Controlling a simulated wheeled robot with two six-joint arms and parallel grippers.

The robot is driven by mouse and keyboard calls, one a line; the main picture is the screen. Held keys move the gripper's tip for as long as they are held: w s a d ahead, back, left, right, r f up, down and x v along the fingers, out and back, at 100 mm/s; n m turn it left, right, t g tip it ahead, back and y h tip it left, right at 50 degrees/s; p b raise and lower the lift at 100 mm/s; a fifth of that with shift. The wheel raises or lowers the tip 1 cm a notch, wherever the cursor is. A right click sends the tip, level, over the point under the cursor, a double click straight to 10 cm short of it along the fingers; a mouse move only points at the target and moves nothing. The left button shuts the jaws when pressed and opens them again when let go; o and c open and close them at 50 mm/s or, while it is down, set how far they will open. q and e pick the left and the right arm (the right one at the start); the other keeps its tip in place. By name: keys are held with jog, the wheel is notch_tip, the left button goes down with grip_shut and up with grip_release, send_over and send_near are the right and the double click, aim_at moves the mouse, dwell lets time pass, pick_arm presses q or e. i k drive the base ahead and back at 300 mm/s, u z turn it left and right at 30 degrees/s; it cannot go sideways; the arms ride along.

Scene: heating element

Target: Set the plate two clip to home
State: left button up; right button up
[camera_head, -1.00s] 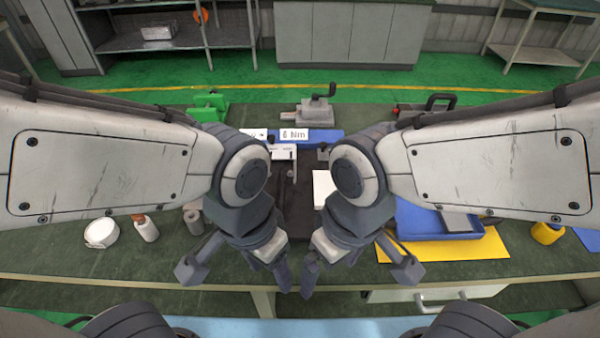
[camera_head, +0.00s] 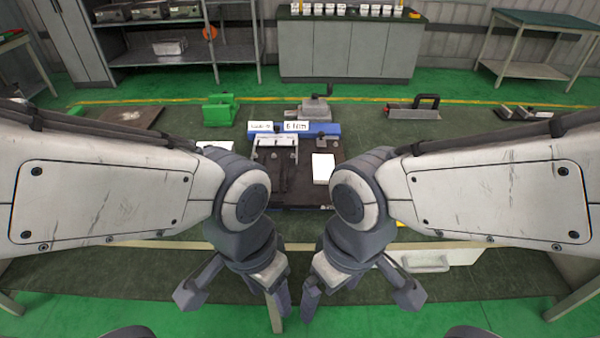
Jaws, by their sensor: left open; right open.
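A dark fixture board (camera_head: 305,195) lies on the bench with a blue strip (camera_head: 333,129) along its back. A white bracket (camera_head: 275,142) stands at its left, with small dark parts too small to make out. A white block (camera_head: 323,168) sits at its right, and a small grey clamp-like part (camera_head: 322,141) is behind it. I cannot tell which part is the plate two clip. My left gripper (camera_head: 280,302) and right gripper (camera_head: 308,303) hang side by side, pointing down, in front of the bench edge. Both are empty and apart from the fixture.
The green bench (camera_head: 430,150) holds a grey vise (camera_head: 316,108), a green part (camera_head: 220,110) and a black-handled tool (camera_head: 415,107). Label cards (camera_head: 297,126) stand on the blue strip.

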aim_at(321, 141)
jog(key=k, duration=0.1)
jog(key=z, duration=0.6)
jog(key=i, duration=0.75)
jog(key=u, duration=0.15)
